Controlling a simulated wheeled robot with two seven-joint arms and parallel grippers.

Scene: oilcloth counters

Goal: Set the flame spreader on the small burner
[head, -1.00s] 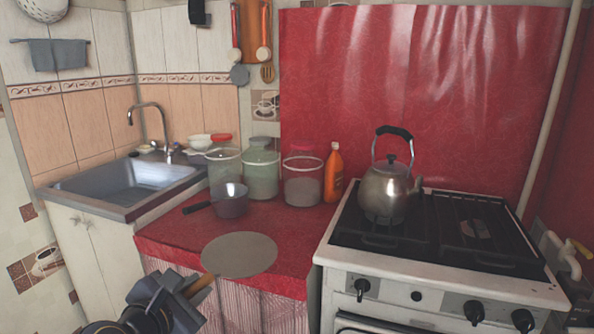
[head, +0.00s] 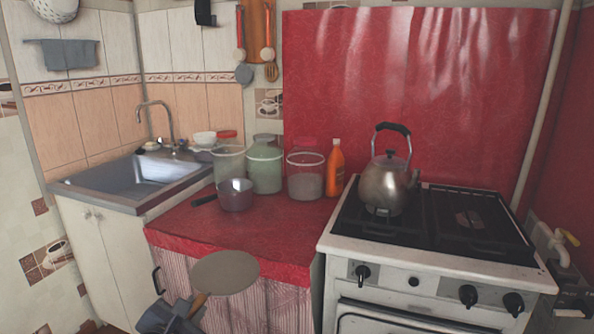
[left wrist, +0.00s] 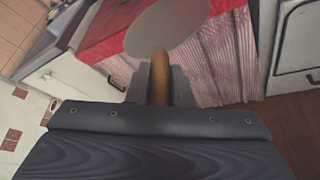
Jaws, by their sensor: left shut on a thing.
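The flame spreader is a flat grey disc (head: 226,272) with a wooden handle. My left gripper (head: 190,312) is shut on the handle and holds the disc level in front of the red counter's front edge. The left wrist view shows the disc (left wrist: 168,28) beyond the fingers (left wrist: 160,85), with the handle between them. The stove (head: 440,262) stands at the right. A metal kettle (head: 384,188) sits on its left side and hides the burner under it. A dark grate covers the right side of the hob. I cannot tell which burner is the small one. My right gripper is out of view.
A small pot (head: 236,195), several jars (head: 265,168) and an orange bottle (head: 334,170) stand on the red counter (head: 190,228). The sink (head: 140,180) is at the left. The counter's front part is clear.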

